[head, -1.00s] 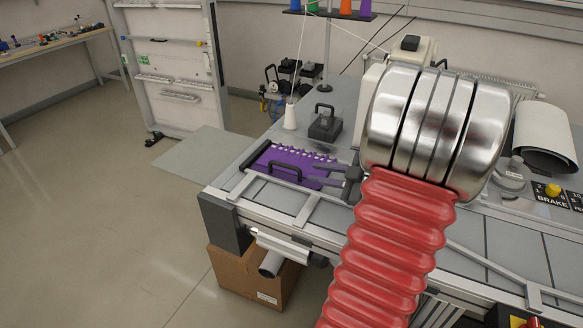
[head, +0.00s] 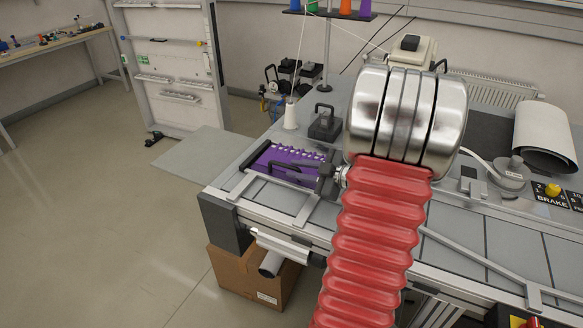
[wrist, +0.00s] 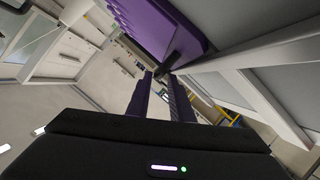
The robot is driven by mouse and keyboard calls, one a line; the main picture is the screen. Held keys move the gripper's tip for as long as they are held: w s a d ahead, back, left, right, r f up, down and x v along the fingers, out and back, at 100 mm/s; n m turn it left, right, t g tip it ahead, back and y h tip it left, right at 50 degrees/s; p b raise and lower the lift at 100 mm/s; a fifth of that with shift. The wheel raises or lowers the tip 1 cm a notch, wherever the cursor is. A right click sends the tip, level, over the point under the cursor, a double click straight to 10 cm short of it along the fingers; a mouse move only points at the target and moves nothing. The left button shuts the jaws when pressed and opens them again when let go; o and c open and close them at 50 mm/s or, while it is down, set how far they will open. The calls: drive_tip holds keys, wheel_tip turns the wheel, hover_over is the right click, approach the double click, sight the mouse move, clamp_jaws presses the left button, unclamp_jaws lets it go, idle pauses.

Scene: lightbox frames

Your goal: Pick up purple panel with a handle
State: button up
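The purple panel (head: 312,156) lies flat at the near left corner of the grey workbench, with white marks along its far side. Its black handle (head: 283,166) stands up on the panel's near left part. My gripper (head: 300,174) reaches in from the right, low over the panel, with its fingers close to the handle. In the wrist view the panel (wrist: 155,25) fills the top, and a dark bar that looks like the handle (wrist: 172,58) is just ahead of the fingertips (wrist: 161,77). The fingers are apart with a gap between them. Whether they touch the handle is unclear.
A grey metal rail (head: 293,188) runs along the panel's near edge. A dark block with a handle (head: 325,123) and a white cone (head: 291,115) stand behind the panel. A cardboard box (head: 240,274) is below the bench corner. Open floor lies to the left.

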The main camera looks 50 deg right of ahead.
sight(291, 167)
drive_tip(key=shift+x, duration=2.6)
drive_tip(key=shift+r, duration=0.15)
drive_tip(key=shift+c, duration=0.2)
clamp_jaws()
